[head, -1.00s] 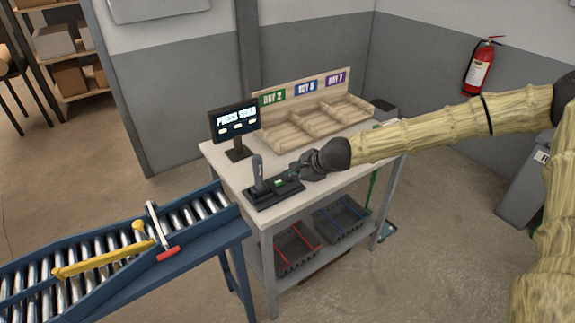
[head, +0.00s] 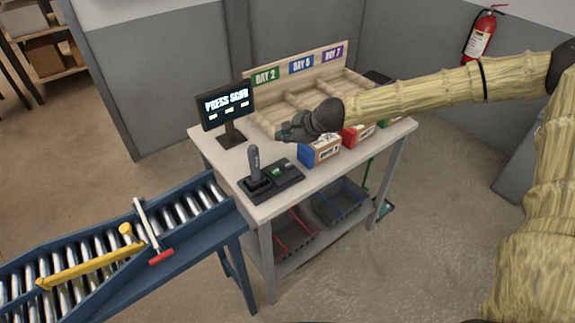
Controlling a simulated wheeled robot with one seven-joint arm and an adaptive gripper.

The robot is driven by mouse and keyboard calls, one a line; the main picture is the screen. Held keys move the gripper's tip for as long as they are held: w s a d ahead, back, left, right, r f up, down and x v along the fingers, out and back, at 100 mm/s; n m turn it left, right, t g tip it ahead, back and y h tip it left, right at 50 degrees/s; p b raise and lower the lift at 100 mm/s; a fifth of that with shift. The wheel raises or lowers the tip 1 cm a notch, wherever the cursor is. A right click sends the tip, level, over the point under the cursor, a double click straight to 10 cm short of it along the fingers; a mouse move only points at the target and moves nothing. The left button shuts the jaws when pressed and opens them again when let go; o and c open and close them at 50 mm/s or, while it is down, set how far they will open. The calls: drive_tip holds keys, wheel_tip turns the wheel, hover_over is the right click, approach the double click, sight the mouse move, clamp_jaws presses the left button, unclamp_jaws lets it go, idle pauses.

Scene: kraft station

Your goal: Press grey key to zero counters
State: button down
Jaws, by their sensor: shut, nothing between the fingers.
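A black control panel (head: 272,181) lies on the front left of the white table. An upright dark handle (head: 254,165) stands at its left end. A small green patch (head: 276,172) shows on its right part, with small keys beside it too small to tell apart; I cannot make out a grey key for certain. A black display (head: 227,104) behind it reads "PRESS" and a second word I cannot read surely. My gripper (head: 283,132) is shut and empty, pointing left, above the table and beyond the panel, apart from it.
A wooden tray (head: 290,76) with day labels stands at the back. Boxes, one blue-ended (head: 318,150) and one red (head: 357,134), sit below my arm. A roller conveyor (head: 185,238) is at the left. Dark bins (head: 340,203) are on the lower shelf.

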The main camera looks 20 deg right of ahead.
sight(286, 166)
drive_tip(key=f+b, duration=0.4)
drive_tip(key=f, duration=0.1)
drive_tip(key=f+b, duration=0.2)
drive_tip(key=shift+s+f, duration=0.25)
drive_tip(key=shift+f, duration=0.15)
drive_tip(key=shift+f+b, duration=0.2)
drive_tip(key=shift+b, duration=0.15)
idle(1.0)
drive_tip(key=shift+f, duration=0.2)
drive_tip(key=shift+f+b, duration=0.5)
drive_tip(key=shift+b, duration=0.05)
idle(1.0)
drive_tip(key=shift+r, duration=0.1)
drive_tip(key=shift+r+p, duration=0.85)
drive_tip(key=shift+r, duration=0.1)
